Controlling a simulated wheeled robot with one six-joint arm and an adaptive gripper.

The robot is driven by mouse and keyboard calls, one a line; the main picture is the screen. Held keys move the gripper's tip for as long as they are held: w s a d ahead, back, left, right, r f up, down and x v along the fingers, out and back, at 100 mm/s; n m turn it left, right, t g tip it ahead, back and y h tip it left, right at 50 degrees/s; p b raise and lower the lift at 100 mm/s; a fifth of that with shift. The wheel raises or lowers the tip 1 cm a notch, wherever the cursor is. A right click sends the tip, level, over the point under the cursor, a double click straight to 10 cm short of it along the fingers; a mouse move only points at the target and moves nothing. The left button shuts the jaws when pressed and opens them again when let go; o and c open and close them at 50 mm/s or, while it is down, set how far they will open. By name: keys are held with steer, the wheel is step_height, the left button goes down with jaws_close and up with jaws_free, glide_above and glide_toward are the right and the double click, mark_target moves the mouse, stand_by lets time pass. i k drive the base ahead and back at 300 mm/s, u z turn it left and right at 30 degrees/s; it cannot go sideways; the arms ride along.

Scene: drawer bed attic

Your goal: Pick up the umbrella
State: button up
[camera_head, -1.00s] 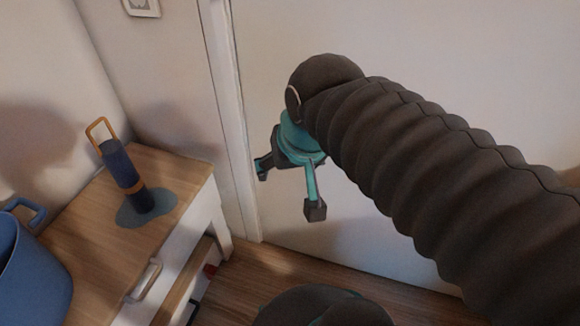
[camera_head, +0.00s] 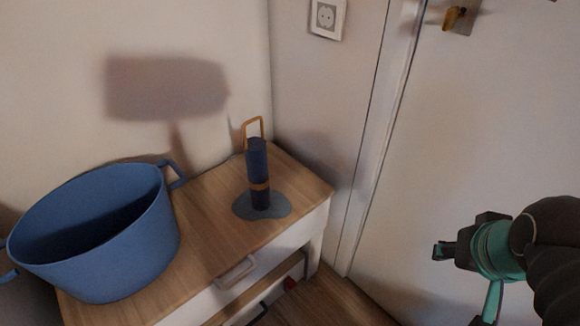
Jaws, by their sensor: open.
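The umbrella (camera_head: 258,172) is folded, dark blue, with an orange band and an orange loop handle at its top. It stands upright on a grey-blue puddle-shaped patch (camera_head: 277,208) on the wooden top of a drawer cabinet (camera_head: 212,223). My gripper (camera_head: 462,282), teal and dark grey, is at the lower right in front of the door. It is open and empty, well to the right of the umbrella and apart from it. Part of one finger is cut off by the bottom edge.
A large blue basket (camera_head: 130,240) stands on the cabinet left of the umbrella. The cabinet front has a drawer handle (camera_head: 237,271), with an open space below. A white door (camera_head: 480,120) with a brass handle (camera_head: 455,17) is at right. A wall socket (camera_head: 325,17) is above.

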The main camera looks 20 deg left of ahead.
mark_target(255, 150)
steer(key=z, duration=0.45)
steer(key=k, duration=1.05)
steer(key=u, duration=1.25)
